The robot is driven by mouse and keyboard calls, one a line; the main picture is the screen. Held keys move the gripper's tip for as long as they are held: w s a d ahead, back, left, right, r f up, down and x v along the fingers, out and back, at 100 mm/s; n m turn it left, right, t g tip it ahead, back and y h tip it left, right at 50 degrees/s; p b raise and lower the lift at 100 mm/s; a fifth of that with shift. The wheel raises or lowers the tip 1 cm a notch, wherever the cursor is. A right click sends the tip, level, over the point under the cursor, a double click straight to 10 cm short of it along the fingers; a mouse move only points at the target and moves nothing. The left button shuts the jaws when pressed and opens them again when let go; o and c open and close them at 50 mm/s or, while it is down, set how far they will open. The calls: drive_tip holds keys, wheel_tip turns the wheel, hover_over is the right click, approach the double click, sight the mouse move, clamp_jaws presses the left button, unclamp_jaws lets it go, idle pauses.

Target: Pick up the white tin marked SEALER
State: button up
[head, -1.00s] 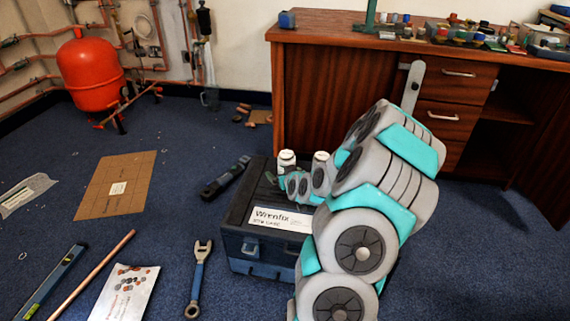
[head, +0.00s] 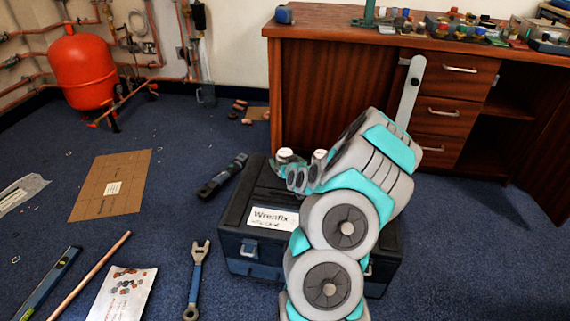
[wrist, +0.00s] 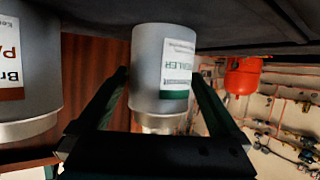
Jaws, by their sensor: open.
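The white tin marked SEALER (wrist: 160,75), with a green band on its label, appears upside down in the wrist view. My gripper (wrist: 160,85) is open, with one dark finger on each side of this tin; contact cannot be told. In the head view it looks to be the left of two white tins (head: 284,154) on the black toolbox (head: 236,207), its lower part hidden behind my gripper (head: 280,172). The second tin (wrist: 24,65), with a brown label band, stands beside it, outside the fingers; it also shows in the head view (head: 319,155).
A dark tool (head: 223,176) lies on the carpet left of the toolbox, and a blue-handled wrench (head: 196,281) lies in front. A wooden desk (head: 325,110) stands close behind. A red tank (head: 82,72) stands far left.

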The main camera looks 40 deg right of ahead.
drive_tip(key=shift+x, duration=1.45)
drive_tip(key=shift+c, duration=0.2)
drive_tip(key=c, duration=1.5)
